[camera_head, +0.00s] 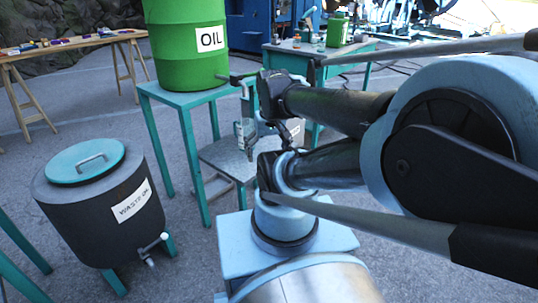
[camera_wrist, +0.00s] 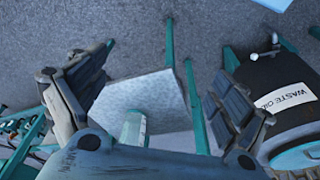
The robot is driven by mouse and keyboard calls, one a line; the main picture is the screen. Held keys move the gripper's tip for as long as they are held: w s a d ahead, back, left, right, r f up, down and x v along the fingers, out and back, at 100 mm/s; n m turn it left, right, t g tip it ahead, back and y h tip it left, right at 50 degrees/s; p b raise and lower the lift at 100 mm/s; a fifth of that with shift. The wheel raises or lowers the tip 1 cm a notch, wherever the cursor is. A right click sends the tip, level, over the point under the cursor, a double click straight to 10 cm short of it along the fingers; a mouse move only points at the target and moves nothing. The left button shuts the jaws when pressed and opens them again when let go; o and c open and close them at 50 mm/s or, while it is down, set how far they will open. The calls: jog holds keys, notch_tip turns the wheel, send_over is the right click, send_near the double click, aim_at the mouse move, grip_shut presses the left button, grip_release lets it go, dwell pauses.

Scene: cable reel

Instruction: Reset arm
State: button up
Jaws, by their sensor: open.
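My gripper (camera_wrist: 155,98) shows in the wrist view with its two dark padded fingers spread wide apart at left and right. It is open, and I see nothing gripped between the fingers. Beyond them lies the grey top of a low table (camera_wrist: 155,92) with teal legs. In the head view my arm reaches in from the right, bent, with its far end near the same low table (camera_head: 222,158). The fingers cannot be made out clearly in the head view.
A green oil drum (camera_head: 186,45) stands on a teal stand (camera_head: 182,95). A dark waste oil container (camera_head: 85,205) with a tap stands at left; it also shows in the wrist view (camera_wrist: 268,75). A wooden trestle table (camera_head: 75,42) is at back left. Paved floor between them is clear.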

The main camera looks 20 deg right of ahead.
jog(key=shift+s+d+f, duration=0.2)
jog(key=shift+s+f, duration=0.05)
jog(key=shift+s, duration=0.35)
